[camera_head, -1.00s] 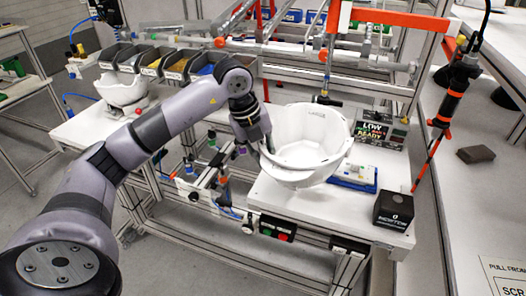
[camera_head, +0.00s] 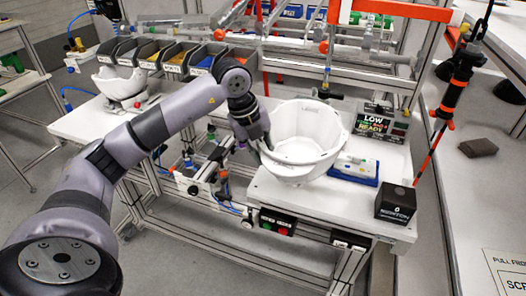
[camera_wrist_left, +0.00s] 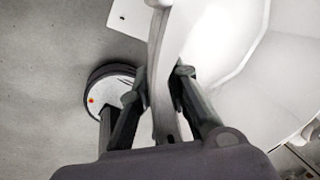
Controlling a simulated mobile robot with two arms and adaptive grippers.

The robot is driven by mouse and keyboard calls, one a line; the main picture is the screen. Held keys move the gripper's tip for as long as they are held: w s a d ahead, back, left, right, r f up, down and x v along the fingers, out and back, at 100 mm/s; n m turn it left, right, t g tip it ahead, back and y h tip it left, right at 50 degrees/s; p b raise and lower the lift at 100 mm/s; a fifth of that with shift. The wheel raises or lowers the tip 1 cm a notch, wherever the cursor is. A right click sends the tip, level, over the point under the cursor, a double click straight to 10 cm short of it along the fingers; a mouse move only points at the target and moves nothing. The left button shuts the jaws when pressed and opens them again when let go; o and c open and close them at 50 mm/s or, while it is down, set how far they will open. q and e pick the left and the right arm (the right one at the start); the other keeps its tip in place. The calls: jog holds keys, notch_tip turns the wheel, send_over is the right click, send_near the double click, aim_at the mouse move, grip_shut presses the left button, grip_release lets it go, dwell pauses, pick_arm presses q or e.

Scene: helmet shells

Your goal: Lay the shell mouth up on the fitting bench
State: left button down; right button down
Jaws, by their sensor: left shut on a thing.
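The white helmet shell (camera_head: 312,151) is at the fitting bench (camera_head: 330,205), mouth up and a little tilted, with its open side facing me. My left gripper (camera_head: 262,143) is shut on the left side of its rim. In the left wrist view the two fingers of the left gripper (camera_wrist_left: 161,76) stand either side of the pale rim of the shell (camera_wrist_left: 225,45). The shell's underside is hidden, so I cannot tell whether it touches the bench top. My right gripper is in neither view.
A blue tray (camera_head: 353,172) lies close right of the shell. A black box (camera_head: 395,204) stands at the bench's front right corner, and a sign (camera_head: 377,124) behind. Parts bins (camera_head: 172,62) line the back left, near another white shell (camera_head: 118,83).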

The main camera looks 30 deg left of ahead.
pick_arm(q)
notch_tip(320, 180, down, 3)
jog(key=shift+f+b, duration=0.1)
jog(key=shift+b, duration=0.85)
jog(key=shift+f+b, duration=1)
jog(key=shift+f, duration=0.35)
jog(key=c, duration=1.7)
grip_release()
jog(key=shift+o, duration=1.2)
jog(key=v, duration=1.2)
jog(key=shift+s, duration=0.1)
